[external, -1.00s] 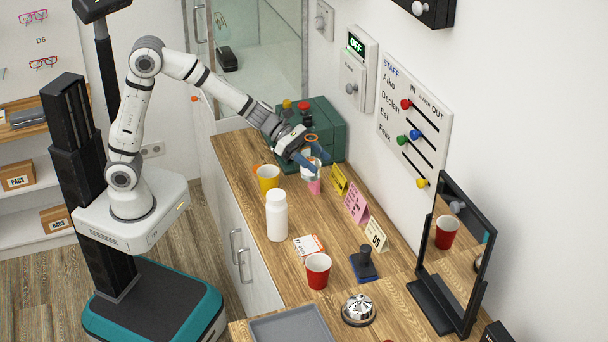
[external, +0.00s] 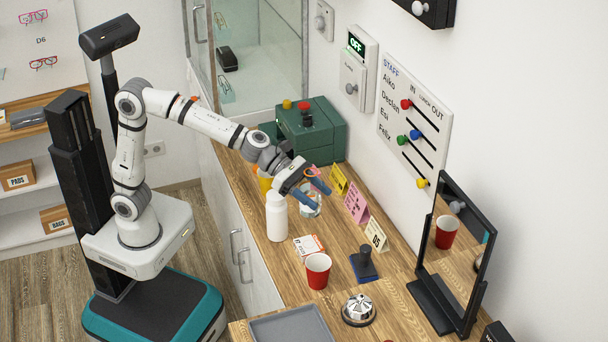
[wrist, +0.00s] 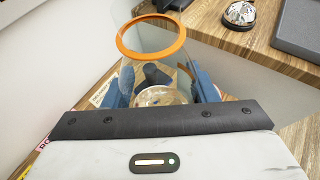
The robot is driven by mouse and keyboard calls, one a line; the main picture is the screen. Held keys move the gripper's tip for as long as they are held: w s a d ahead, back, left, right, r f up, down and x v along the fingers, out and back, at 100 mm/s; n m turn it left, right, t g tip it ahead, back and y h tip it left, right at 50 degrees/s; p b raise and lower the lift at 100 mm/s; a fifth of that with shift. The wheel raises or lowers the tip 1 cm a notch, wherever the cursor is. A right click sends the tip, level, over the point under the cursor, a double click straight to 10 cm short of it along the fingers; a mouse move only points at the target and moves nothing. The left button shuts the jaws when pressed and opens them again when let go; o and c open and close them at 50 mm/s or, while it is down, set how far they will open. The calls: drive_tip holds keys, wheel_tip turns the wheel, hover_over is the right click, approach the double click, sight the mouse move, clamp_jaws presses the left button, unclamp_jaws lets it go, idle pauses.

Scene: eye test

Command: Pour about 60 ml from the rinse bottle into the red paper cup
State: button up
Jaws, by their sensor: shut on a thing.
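The red paper cup (external: 318,272) stands upright on the wooden counter, nearer the camera than my gripper. Its inside is too small to read. It is not seen in the wrist view.
A white bottle (external: 277,218) stands left of my gripper; a yellow cup (external: 265,182) is partly hidden behind the arm. Folded signs (external: 356,204), a stamp (external: 364,264), a bell (external: 358,310) and a grey tray (external: 299,328) are around. A mirror (external: 458,255) reflects a red cup.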

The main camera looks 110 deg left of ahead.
sight(317, 213)
drive_tip(key=shift+d, duration=0.35)
drive_tip(key=shift+f, duration=2.35)
drive_tip(key=shift+f, duration=0.1)
